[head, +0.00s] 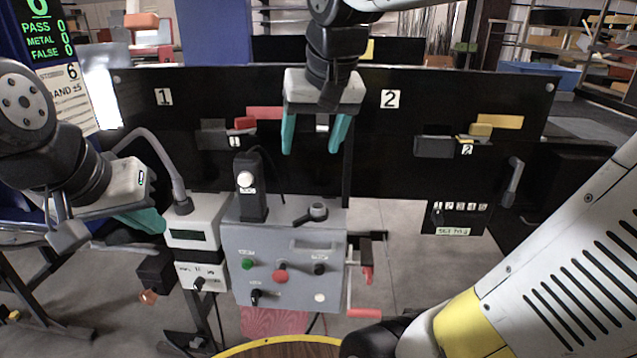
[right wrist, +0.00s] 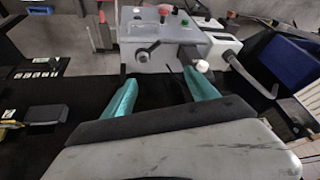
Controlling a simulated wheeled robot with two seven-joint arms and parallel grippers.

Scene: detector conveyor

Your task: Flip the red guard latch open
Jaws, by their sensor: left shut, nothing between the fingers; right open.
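A red latch (head: 244,123) with a red bar (head: 265,113) sits on the black guard panel, under the label 1, in the head view. My right gripper (head: 314,146) is open and empty, fingers pointing down, in front of the panel. Its left finger is just right of the red bar in the picture; I cannot tell the depth between them. The fingers also show in the right wrist view (right wrist: 160,78), where I cannot make out the red latch. My left gripper (head: 140,222) is shut and empty at the far left, partly hidden by its own wrist.
A grey control box (head: 290,248) with buttons and a black post (head: 250,190) stands below the right gripper. Red handles (head: 366,276) stick out at its right side. A yellow latch (head: 480,130) sits under the label 2. A white unit (head: 197,225) stands left.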

